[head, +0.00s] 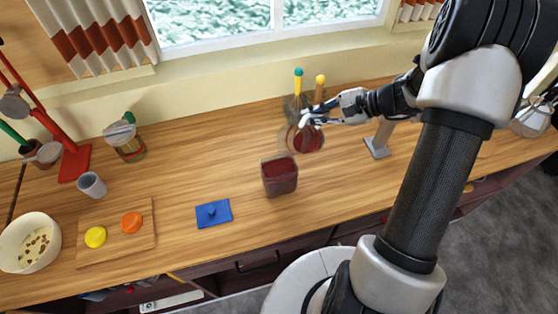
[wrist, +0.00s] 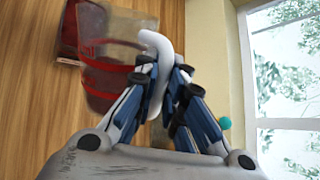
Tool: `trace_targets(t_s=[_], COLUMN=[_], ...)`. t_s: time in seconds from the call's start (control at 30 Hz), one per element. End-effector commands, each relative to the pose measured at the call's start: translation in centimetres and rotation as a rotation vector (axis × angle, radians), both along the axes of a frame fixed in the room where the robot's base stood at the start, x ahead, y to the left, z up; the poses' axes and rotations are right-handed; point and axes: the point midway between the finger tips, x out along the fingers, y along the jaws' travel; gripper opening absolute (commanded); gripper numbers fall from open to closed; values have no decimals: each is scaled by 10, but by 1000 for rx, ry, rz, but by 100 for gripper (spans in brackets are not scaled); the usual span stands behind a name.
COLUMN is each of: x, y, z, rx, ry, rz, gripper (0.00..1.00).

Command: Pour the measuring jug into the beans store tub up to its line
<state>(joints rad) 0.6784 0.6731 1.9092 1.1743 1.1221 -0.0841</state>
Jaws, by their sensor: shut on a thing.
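The measuring jug (head: 307,139) is clear, with dark red contents. My gripper (head: 317,119) is shut on its pale handle (wrist: 165,62) and holds it behind and right of the tub. The jug also shows in the wrist view (wrist: 118,72), with red markings on its wall. It seems tilted to the left; how far I cannot tell. The beans store tub (head: 280,180) is a clear square tub, open on top, with dark red contents. Its fill line is too small to make out. Part of a dark red thing, likely the tub, shows behind the jug in the wrist view (wrist: 68,32).
A blue lid (head: 213,213) lies left of the tub. A board (head: 116,242) with yellow and orange discs, a grey cup (head: 92,185), a cream bowl (head: 30,243) and a jar (head: 125,143) stand further left. A holder with coloured-topped utensils (head: 298,88) is behind the jug.

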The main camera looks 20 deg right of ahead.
Motion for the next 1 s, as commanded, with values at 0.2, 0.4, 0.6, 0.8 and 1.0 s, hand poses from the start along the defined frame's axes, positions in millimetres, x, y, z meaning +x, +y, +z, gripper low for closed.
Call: trace_targets(t_s=[0.2,0.4,0.6,0.8,1.0], x=[5,12,19,24,28], y=[-13,-30,-46,-57,-67], z=[-6,-14,2,28,53], rx=[168,319,454,576,685], ry=[71,134,188,237,282], rz=[-3,-4,-7,-8,-10], gripper=[0,0,0,0,0])
